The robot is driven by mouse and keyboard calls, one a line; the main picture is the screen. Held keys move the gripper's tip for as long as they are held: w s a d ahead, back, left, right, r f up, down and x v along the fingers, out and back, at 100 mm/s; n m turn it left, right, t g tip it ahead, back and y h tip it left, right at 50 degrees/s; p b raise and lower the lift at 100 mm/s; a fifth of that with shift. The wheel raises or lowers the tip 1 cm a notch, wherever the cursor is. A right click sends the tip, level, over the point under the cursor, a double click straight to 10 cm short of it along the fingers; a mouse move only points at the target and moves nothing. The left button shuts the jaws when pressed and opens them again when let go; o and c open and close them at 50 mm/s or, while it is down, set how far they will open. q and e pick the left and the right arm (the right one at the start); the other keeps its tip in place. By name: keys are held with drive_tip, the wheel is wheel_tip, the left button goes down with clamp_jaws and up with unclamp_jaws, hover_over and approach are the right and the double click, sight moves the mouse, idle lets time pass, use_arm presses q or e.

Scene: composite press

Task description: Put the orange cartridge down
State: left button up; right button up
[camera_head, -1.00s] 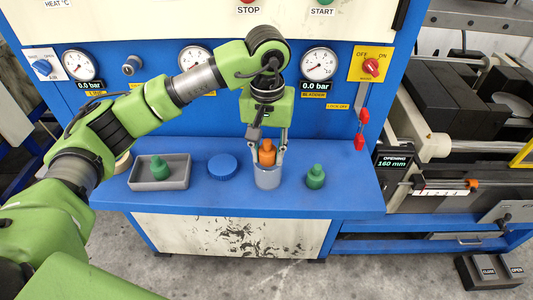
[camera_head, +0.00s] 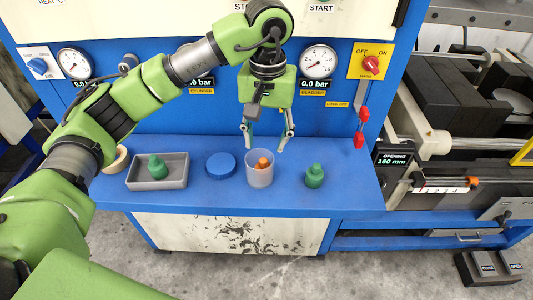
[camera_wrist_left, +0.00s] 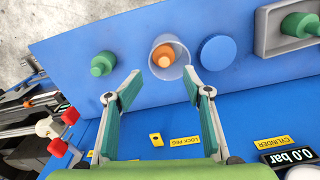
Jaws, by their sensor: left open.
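The orange cartridge (camera_head: 262,163) sits inside a grey cup (camera_head: 259,178) on the blue shelf, with its top showing in the cup's mouth. In the left wrist view the cartridge (camera_wrist_left: 165,57) also lies within the cup's rim (camera_wrist_left: 155,70). My left gripper (camera_head: 265,146) is open and empty, above and behind the cup. Its two fingers (camera_wrist_left: 160,80) are spread apart in the left wrist view, clear of the cartridge. My right gripper is not in view.
A green cartridge (camera_head: 314,176) stands right of the cup. A blue round lid (camera_head: 221,165) lies left of it. A grey tray (camera_head: 174,180) holds another green cartridge (camera_head: 157,167). A tape roll (camera_head: 116,160) is at the far left. The panel with gauges rises behind.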

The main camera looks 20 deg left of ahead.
use_arm(q)
wheel_tip(320, 180, up, 7)
drive_tip(key=shift+r, duration=0.2)
idle(0.6)
